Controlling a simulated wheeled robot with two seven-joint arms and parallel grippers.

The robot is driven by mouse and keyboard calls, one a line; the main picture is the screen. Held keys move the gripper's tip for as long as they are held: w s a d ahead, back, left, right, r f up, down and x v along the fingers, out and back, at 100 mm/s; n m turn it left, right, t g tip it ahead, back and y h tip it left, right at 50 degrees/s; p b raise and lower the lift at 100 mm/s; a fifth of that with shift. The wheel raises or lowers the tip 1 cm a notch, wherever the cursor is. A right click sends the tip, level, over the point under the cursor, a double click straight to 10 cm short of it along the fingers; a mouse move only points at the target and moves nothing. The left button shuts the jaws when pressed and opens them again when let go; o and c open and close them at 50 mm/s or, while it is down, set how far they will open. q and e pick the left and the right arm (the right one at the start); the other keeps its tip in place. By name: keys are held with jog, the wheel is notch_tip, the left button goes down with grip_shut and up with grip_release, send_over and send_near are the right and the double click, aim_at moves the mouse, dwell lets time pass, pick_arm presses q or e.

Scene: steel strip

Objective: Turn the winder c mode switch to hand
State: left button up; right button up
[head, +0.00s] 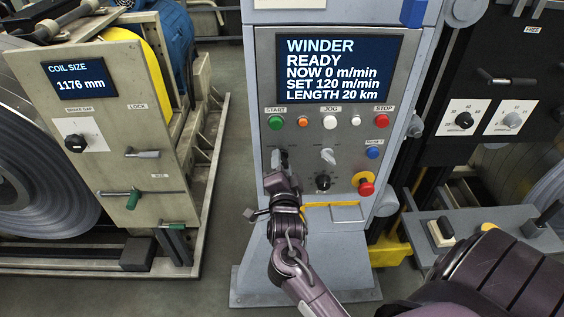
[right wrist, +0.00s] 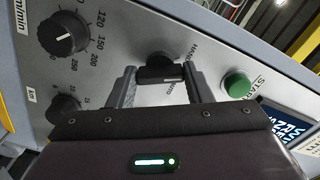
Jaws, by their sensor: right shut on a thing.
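The winder panel (head: 265,90) stands in the middle of the head view, with a lit screen (head: 338,70) reading WINDER, READY, NOW 0 m/min. My right gripper (head: 279,160) is at the panel's left side, below the green START button (head: 276,123). In the right wrist view my right gripper (right wrist: 160,88) is shut on a black mode switch (right wrist: 158,67), one finger at each end of its handle. A label reading HAND is printed beside the switch. The fingers hide part of the markings, so I cannot tell the setting. My left gripper is not in view.
A grey selector (head: 328,156) and a black dial (head: 322,182) sit to the right of my gripper. A red emergency button (head: 366,188) is at the lower right. The wrist view shows a speed dial (right wrist: 65,33) and a km dial (right wrist: 62,108) close by.

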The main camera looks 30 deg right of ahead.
jog(key=shift+n+p, duration=0.65)
jog(key=shift+n, duration=1.05)
jog(key=shift+f, duration=0.1)
jog(key=o, duration=1)
